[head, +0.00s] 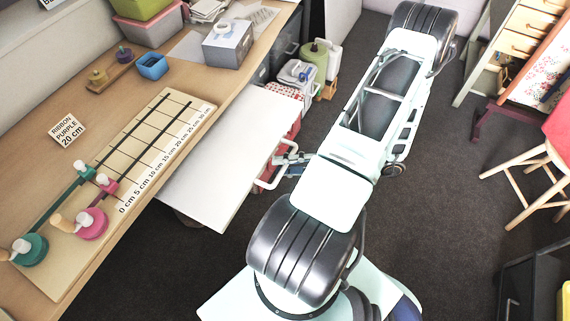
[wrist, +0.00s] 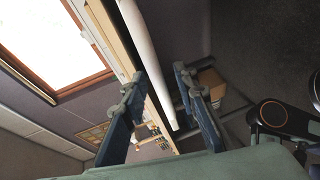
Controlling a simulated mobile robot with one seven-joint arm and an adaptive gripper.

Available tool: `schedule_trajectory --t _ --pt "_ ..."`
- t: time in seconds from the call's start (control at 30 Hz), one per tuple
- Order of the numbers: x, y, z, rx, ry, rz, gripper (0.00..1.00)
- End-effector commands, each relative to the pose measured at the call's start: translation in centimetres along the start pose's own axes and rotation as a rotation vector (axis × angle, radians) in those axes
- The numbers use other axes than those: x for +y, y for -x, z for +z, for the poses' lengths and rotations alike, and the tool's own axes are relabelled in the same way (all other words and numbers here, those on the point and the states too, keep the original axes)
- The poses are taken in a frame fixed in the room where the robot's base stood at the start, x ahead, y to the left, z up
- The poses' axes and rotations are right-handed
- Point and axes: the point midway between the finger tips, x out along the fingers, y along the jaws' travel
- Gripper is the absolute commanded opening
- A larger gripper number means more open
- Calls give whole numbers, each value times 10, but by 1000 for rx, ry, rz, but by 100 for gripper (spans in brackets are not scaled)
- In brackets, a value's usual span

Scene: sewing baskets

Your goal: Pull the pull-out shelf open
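The pull-out shelf (head: 225,160) is a white board that sticks out from under the wooden desk top, over the floor. A pale handle (head: 262,182) is on its outer edge. My gripper (head: 284,160) is at this handle, reaching in from the right. In the wrist view my gripper (wrist: 158,82) has its two blue fingers well apart. A long white edge (wrist: 153,55) runs between them with gaps visible on both sides. I cannot tell whether it is the shelf or its handle. Any contact with the handle is too small to make out.
The desk (head: 130,110) carries a ribbon measuring board (head: 150,135), a grey box (head: 228,42) and a blue cup (head: 152,66). A green canister (head: 316,60) and crates stand beyond the shelf. A stool (head: 540,175) is at right. Dark floor (head: 430,230) lies clear between.

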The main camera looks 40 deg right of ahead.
Motion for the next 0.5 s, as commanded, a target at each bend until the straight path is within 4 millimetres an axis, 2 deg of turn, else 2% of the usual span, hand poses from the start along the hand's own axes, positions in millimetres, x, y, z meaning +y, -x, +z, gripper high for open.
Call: schedule_trajectory --t 0.13,0.23,0.5 --pt "0 4 0 -1 1 -1 27" --pt "0 14 0 -1 1 0 27" --pt "-1 71 1 -3 1 -2 27"
